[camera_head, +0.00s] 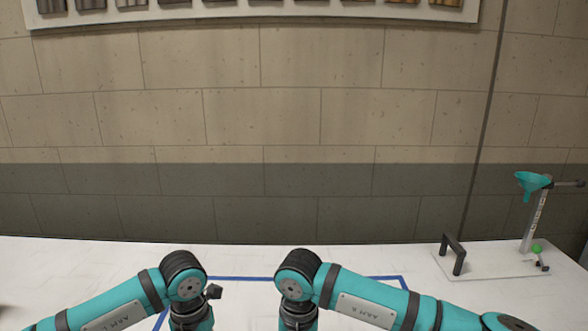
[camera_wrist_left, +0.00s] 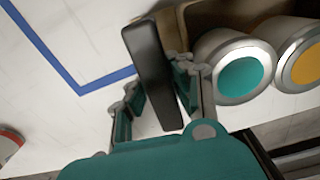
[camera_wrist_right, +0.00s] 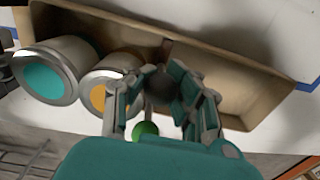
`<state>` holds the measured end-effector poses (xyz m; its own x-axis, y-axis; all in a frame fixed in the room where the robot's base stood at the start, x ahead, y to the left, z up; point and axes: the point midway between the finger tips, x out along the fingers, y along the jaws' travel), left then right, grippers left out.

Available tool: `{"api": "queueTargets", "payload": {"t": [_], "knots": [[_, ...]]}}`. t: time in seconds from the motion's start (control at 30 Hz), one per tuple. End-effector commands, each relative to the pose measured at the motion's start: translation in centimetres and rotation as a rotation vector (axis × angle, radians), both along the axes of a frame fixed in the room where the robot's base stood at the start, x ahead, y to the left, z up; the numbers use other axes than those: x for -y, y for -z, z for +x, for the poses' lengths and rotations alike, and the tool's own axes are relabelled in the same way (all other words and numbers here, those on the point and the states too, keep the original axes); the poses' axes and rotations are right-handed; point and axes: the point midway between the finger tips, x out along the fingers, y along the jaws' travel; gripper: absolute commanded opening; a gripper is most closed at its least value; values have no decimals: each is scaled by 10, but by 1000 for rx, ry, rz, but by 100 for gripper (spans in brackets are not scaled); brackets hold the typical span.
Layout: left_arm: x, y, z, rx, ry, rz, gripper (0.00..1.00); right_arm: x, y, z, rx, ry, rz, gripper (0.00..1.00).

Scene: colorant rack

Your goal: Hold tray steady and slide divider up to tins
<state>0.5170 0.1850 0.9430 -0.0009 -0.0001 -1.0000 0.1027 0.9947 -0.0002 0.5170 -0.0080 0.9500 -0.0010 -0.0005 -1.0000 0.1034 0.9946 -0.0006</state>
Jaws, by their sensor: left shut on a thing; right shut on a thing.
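In the left wrist view my left gripper (camera_wrist_left: 156,88) is shut on a black upright handle (camera_wrist_left: 146,48) at the end of the brown tray (camera_wrist_left: 174,28). The tray also shows in the right wrist view (camera_wrist_right: 225,62). A tin with a teal lid (camera_wrist_right: 48,82) and one with an orange lid (camera_wrist_right: 98,96) stand side by side in its left part. My right gripper (camera_wrist_right: 158,84) is shut on the dark round knob of the divider (camera_wrist_right: 165,50). The divider stands across the tray, just right of the orange tin; whether they touch is partly hidden.
The tray's right compartment is empty. Blue tape (camera_wrist_left: 62,70) marks the white table.

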Motion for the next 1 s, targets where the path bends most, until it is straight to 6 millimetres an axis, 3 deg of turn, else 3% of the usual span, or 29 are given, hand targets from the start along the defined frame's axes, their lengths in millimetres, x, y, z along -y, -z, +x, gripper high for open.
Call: {"api": "queueTargets", "payload": {"t": [0.1,0.13,0.37,0.77,1.0], "knots": [[4,-1,0,1,8,-8,0,-2,-1,0,2,-4,5,0],[4,-1,0,1,8,-7,0,-2,-1,0,2,-4,5,19],[3,-1,0,1,5,-5,0,-1,-1,0,0,-3,3,49],[1,-1,1,4,0,-4,0,-1,-6,-1,-1,-3,2,50],[1,-1,1,3,-1,-2,0,-1,-48,1,5,-2,3,50]]}}
